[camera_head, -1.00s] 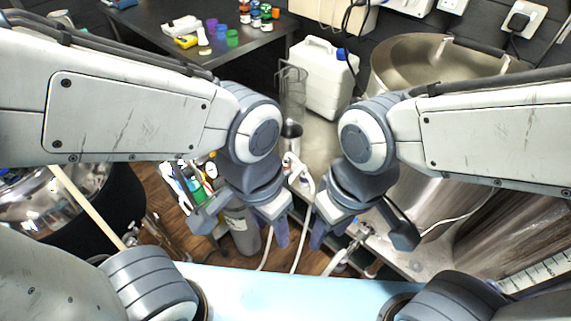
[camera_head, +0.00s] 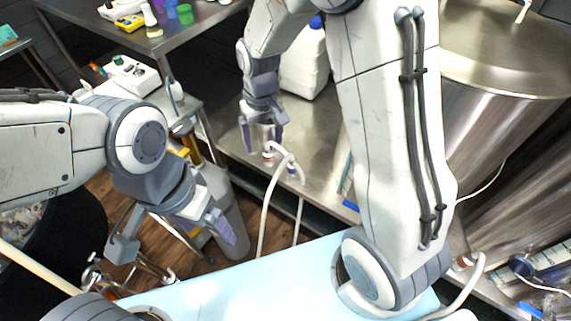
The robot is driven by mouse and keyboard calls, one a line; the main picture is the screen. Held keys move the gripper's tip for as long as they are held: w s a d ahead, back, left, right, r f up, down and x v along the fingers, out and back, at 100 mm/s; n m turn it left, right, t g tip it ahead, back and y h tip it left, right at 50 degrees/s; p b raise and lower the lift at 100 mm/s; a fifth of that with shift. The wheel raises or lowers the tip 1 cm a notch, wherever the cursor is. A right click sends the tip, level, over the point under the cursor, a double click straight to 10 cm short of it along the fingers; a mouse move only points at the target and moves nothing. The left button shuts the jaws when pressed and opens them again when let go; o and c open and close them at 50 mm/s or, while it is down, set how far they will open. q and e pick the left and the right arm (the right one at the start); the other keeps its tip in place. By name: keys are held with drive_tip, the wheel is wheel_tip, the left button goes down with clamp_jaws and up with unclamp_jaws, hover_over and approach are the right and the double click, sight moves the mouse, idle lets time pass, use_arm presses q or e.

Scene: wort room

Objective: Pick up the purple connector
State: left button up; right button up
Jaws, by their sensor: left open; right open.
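A white hose loops over the edge of the steel shelf, with a red-banded connector (camera_head: 268,153) at one end. Another connector with a purple-blue band (camera_head: 291,169) sits just right of it. My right gripper (camera_head: 262,143) is open, pointing down just above and left of the purple-banded connector, close to the red-banded one; I cannot tell whether it touches either. My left gripper (camera_head: 217,229) is open and empty, lower left, in front of a grey cylinder. My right forearm crosses the middle of the view and hides part of the shelf.
A white jug (camera_head: 302,75) stands behind my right gripper. A dark table (camera_head: 190,40) with coloured cups is at upper left. A large steel vessel (camera_head: 500,120) stands at right. Another hose with a red-banded fitting (camera_head: 463,262) lies at lower right.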

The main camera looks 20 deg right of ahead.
sight(292, 158)
drive_tip(key=w+d+f+m+b, duration=0.1)
drive_tip(key=w+d+f, duration=0.1)
drive_tip(key=d+f, duration=0.1)
drive_tip(key=w+d+f+m+b, duration=0.1)
drive_tip(key=w+d+f, duration=0.1)
drive_tip(key=f, duration=0.4)
drive_tip(key=w+d+f+b, duration=0.1)
drive_tip(key=w+d+f, duration=0.1)
drive_tip(key=d+f, duration=0.2)
drive_tip(key=shift+w+d+f+m, duration=0.35)
drive_tip(key=shift+w+f+m, duration=0.05)
drive_tip(key=shift+f, duration=0.3)
drive_tip(key=f, duration=0.4)
drive_tip(key=shift+d+f+b, duration=0.2)
drive_tip(key=shift+f+b, duration=0.15)
drive_tip(key=shift+f, duration=0.05)
drive_tip(key=f, duration=0.6)
drive_tip(key=shift+s+b, duration=0.2)
drive_tip(key=shift+b, duration=0.15)
clamp_jaws()
wheel_tip(292, 158, up, 10)
drive_tip(key=shift+r+p, duration=0.1)
drive_tip(key=shift+p, duration=0.55)
use_arm(q)
wheel_tip(292, 158, down, 5)
drive_tip(key=shift+d+r, duration=0.1)
drive_tip(key=shift+r+p, duration=2.1)
use_arm(e)
drive_tip(key=shift+r, duration=2.25)
